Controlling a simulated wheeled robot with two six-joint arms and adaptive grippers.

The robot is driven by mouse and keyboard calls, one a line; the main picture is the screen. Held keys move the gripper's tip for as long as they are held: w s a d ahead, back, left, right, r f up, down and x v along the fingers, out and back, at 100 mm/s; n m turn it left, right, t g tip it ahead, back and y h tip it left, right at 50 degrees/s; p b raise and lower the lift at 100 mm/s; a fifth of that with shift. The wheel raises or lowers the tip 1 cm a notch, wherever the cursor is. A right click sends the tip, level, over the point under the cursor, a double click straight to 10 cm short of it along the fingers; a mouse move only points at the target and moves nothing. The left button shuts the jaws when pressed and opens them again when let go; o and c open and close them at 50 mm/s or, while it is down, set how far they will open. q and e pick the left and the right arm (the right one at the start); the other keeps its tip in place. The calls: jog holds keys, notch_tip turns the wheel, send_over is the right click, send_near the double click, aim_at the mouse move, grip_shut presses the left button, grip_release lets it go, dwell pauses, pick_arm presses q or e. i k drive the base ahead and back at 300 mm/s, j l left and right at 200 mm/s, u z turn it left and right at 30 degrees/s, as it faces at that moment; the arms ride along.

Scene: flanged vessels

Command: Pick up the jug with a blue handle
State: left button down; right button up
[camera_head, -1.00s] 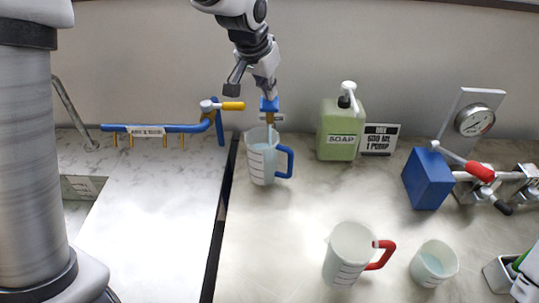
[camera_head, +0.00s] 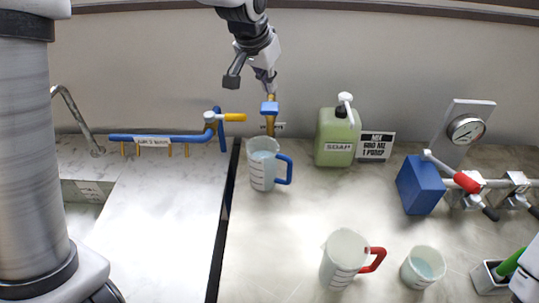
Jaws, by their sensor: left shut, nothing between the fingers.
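The jug with a blue handle (camera_head: 262,170) stands upright on the counter behind the middle. It is translucent with measuring marks and holds pale blue liquid; its handle faces right. A tap with a blue top (camera_head: 269,107) and brass-coloured pipe stands just behind it. My left gripper (camera_head: 250,82) is shut and empty, up beside the tap's top and above the jug, apart from the jug. Whether it touches the tap, I cannot tell. My right gripper is not clearly in view.
A red-handled jug (camera_head: 343,262) and a small beaker (camera_head: 423,267) stand in front. A green soap bottle (camera_head: 338,137) and a sign (camera_head: 374,146) stand right of the blue-handled jug. A blue pipe with a yellow lever (camera_head: 160,138) is at left.

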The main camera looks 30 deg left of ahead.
aim_at(263, 155)
jog(key=k, duration=1)
